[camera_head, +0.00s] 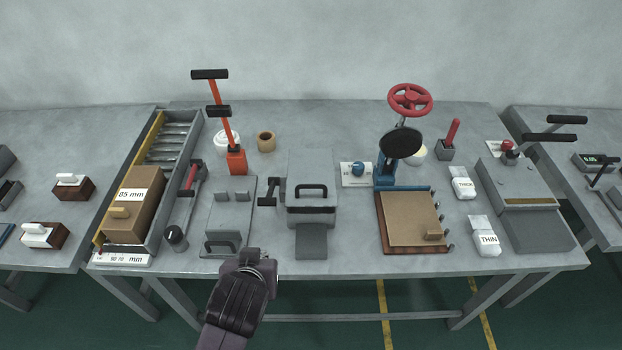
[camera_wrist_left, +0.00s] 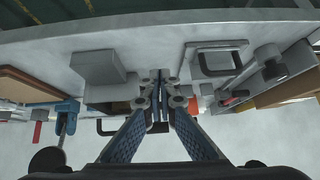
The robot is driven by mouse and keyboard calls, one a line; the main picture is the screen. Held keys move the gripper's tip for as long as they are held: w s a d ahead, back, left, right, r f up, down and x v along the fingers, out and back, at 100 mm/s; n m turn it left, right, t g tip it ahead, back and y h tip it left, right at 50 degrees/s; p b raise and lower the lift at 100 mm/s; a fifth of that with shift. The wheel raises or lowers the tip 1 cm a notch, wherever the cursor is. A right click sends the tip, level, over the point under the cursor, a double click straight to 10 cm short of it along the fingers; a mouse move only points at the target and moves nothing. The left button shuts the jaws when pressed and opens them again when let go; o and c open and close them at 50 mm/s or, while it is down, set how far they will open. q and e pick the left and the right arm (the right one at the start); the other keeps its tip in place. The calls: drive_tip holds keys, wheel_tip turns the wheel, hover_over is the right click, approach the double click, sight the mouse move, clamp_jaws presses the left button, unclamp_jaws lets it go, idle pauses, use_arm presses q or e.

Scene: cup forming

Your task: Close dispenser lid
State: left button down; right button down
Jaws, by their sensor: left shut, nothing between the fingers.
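The grey box in the middle of the table, which looks like the dispenser (camera_head: 311,217), has a black loop handle (camera_head: 311,187) and a front chute (camera_head: 311,247). A flat grey panel (camera_head: 310,162) is behind the handle; I cannot tell whether it is the lid standing open. In the left wrist view, upside down, the chute (camera_wrist_left: 98,68) is left of the fingers. My left gripper (camera_wrist_left: 160,82) is shut and empty, in front and left of the dispenser in the head view. My right gripper is not in view.
A grey fixture with a loop handle (camera_head: 222,247) is left of the dispenser, and a black crank (camera_head: 267,194) sits at its side. A blue press (camera_head: 384,172) and tan board (camera_head: 410,217) stand to the right. The table strip between chute and board is clear.

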use_arm(q)
drive_tip(key=w+d+r+t, duration=0.5)
drive_tip(key=w+d+r, duration=0.55)
drive_tip(key=r, duration=0.25)
drive_tip(key=shift+h, duration=0.3)
drive_tip(key=p+x, duration=0.1)
drive_tip(key=x, duration=0.5)
drive_tip(key=p+x, duration=0.1)
drive_tip(key=x, duration=0.2)
drive_tip(key=shift+w+d+p, duration=0.1)
drive_tip(key=shift+d+p, duration=0.2)
drive_tip(key=shift+d, duration=0.05)
drive_tip(key=shift+s+f+p, duration=0.5)
drive_tip(key=shift+s+f, duration=0.45)
drive_tip(key=shift+f, duration=0.1)
drive_tip(key=shift+s+f, duration=0.45)
drive_tip(key=shift+s, duration=0.1)
drive_tip(key=shift+d, duration=0.1)
drive_tip(key=shift+w, duration=0.1)
drive_tip(key=shift+f, duration=0.15)
